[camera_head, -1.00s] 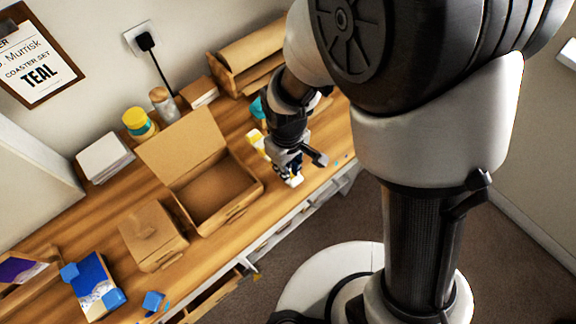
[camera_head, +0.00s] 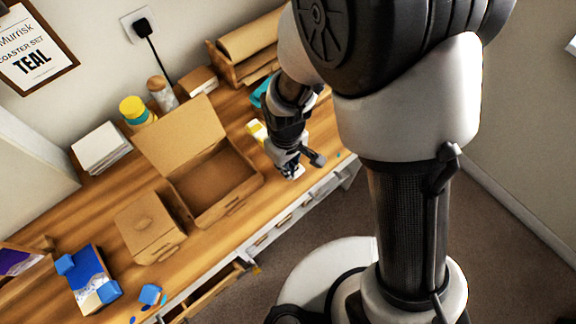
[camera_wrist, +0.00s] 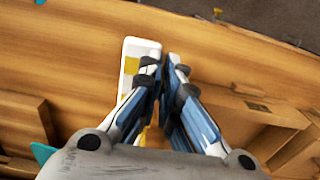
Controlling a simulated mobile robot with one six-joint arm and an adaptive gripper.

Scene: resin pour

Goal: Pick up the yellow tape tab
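A small yellow tab (camera_wrist: 131,65) lies on a white flat piece (camera_wrist: 140,46) in the wrist view, just left of my fingertips. My gripper (camera_wrist: 164,62) points down at the right edge of the white piece. Its fingertips are close together with a narrow dark gap, and I see nothing held between them. In the head view my gripper (camera_head: 290,168) is low over the table's front right, hiding most of the white piece.
An open cardboard box (camera_head: 211,185) stands left of my gripper, with a smaller closed box (camera_head: 150,228) beyond it. A yellow-lidded jar (camera_head: 136,112) and white stack (camera_head: 101,149) are at the back. A yellow and white item (camera_head: 257,131) lies behind my gripper. The table's front edge is close.

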